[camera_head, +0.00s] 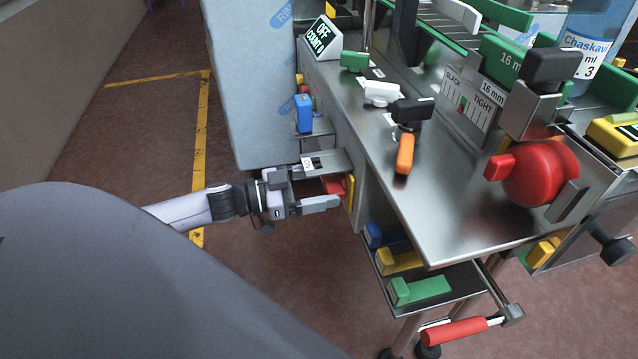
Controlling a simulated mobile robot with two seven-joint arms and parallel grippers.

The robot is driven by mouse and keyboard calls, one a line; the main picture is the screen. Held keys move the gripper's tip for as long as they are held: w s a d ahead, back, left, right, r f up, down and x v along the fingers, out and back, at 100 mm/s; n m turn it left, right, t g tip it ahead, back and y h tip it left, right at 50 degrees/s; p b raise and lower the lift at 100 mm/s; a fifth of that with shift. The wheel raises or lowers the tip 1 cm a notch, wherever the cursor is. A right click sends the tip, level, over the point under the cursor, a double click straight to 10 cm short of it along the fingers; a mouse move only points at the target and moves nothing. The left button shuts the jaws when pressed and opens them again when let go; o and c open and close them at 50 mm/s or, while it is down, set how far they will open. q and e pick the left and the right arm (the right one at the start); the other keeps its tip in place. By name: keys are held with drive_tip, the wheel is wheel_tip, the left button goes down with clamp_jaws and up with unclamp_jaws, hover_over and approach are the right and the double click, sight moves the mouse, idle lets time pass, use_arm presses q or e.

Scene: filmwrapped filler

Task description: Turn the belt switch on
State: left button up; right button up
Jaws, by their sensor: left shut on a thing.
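A red switch handle (335,186) sticks out from a yellow plate (350,190) on the left side of the steel machine; I take it for the belt switch. My left gripper (322,188) reaches in from the left and is shut on this red handle. A grey finger lies along the handle's near side; the other side is partly hidden. A steel bracket with a small label (313,162) is just above. A tilted display (322,36) on the machine reads "OFF" and "COUNT 0". My right gripper is not in view.
A pale film-wrapped block (245,90) stands behind my left gripper. The steel table (440,190) carries green, white, black and orange handles and a large red knob (540,172). A lower tray (465,278) holds coloured blocks. Floor at left is clear, with yellow lines.

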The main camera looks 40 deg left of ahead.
use_arm(q)
drive_tip(key=m, duration=0.4)
drive_tip(key=shift+p, duration=0.35)
drive_tip(key=m, duration=0.3)
drive_tip(key=shift+m, duration=0.3)
drive_tip(key=m, duration=0.4)
drive_tip(key=shift+f+m+b, duration=0.15)
drive_tip(key=shift+m+b, duration=0.15)
drive_tip(key=shift+b, duration=0.05)
drive_tip(key=m+b, duration=0.1)
drive_tip(key=m, duration=0.2)
drive_tip(key=shift+m, duration=0.3)
drive_tip(key=shift+s+m, duration=0.1)
drive_tip(key=shift+m, duration=0.7)
drive_tip(key=o, duration=1)
